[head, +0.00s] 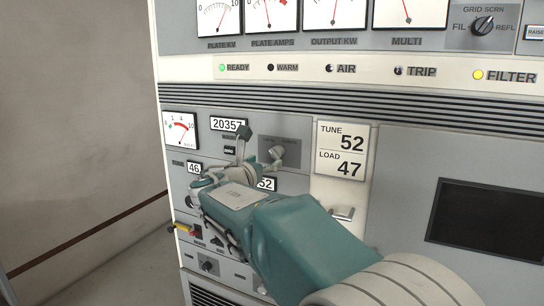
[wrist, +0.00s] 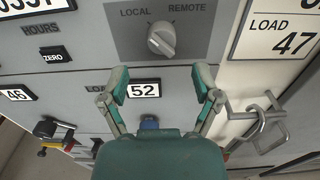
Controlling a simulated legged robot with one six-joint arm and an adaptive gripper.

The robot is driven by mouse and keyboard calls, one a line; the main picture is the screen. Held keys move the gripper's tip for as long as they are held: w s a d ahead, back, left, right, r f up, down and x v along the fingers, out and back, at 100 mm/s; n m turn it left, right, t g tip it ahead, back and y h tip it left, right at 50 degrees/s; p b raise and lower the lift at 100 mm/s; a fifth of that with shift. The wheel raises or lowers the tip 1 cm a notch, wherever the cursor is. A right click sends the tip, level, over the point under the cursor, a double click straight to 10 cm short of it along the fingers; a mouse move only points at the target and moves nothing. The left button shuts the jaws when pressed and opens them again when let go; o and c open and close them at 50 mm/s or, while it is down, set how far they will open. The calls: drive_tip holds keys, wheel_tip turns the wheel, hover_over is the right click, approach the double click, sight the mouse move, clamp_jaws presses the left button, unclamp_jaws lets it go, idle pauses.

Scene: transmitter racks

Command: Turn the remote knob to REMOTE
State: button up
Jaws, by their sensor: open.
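The remote knob (wrist: 161,40) is a light grey knob on a dark grey plate, between the words LOCAL at left and REMOTE at right. Its ridge seems to slant toward the upper left, on the LOCAL side. My gripper (wrist: 161,80) is open and empty in the wrist view, its two green fingers spread wide below the knob and apart from it. In the head view my gripper (head: 260,144) reaches to the dark plate and partly covers it, so the knob is hard to make out there.
A red and yellow handle (wrist: 52,138) juts out at lower left. Label windows, meters and a TUNE/LOAD card (head: 341,150) surround the plate. The panel just around the knob is clear.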

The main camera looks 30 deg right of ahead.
sight(273, 156)
drive_tip(key=x, duration=0.5)
clamp_jaws()
